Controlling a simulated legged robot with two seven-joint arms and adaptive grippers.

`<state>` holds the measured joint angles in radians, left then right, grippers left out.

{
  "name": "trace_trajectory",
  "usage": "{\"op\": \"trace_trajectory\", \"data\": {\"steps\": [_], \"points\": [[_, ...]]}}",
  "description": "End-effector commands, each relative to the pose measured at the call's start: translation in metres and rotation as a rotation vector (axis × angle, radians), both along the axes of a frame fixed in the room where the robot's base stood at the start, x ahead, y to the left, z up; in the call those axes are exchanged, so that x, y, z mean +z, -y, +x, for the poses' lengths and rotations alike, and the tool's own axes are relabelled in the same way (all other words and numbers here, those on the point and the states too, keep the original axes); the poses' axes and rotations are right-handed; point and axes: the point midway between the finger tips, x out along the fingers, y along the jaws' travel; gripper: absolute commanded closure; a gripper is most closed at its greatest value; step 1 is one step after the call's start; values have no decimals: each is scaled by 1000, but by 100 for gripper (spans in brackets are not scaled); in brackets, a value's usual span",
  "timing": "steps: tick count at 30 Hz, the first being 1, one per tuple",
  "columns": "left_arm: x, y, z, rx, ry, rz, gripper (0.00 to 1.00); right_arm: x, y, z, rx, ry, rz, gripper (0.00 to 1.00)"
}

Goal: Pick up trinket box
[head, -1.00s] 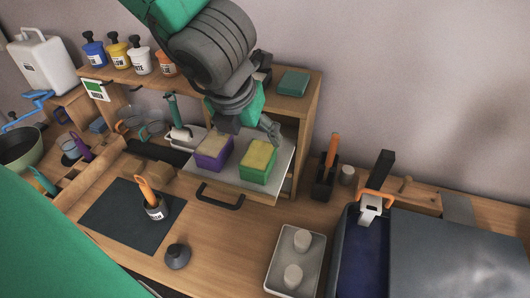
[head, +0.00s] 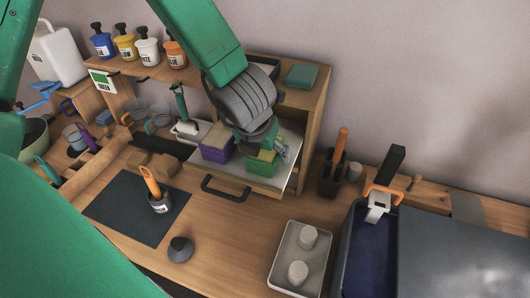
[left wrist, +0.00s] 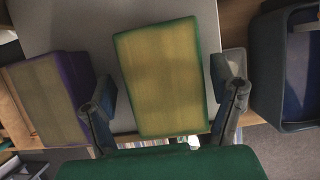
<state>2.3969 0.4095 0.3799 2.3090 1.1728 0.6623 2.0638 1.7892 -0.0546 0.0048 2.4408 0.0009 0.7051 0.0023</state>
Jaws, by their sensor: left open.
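Two small boxes with wood-coloured lids stand in the pulled-out white-lined drawer (head: 273,184); I cannot tell which is the trinket box. One is purple (head: 213,154), on the left; the other is green (head: 261,168). My left gripper (head: 268,150) is right above the green box and partly hides it in the head view. In the left wrist view, the green box's lid (left wrist: 160,75) lies between the two open fingers (left wrist: 168,98), apart from both. The purple box (left wrist: 52,95) is left of the left finger. My right gripper is not in view.
The wooden shelf unit (head: 317,110) rises around and behind the drawer, with several paint jars (head: 148,50) and a green item (head: 302,76) on top. A black holder (head: 331,180) stands to the right, and a white tray (head: 275,268) with two pale cylinders sits in front.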

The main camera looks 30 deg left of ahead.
Motion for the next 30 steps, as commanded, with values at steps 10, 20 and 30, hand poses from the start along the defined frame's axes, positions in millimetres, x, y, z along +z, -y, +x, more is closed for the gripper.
{"op": "trace_trajectory", "data": {"steps": [10, 20, 30], "points": [[1, 1, 0, -1, 0, 1, 78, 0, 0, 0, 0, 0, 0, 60], [2, 0, 0, 0, 1, 0, 78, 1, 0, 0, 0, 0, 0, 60], [52, 0, 1, 2, 7, 1, 78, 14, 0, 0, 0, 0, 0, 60]]}}
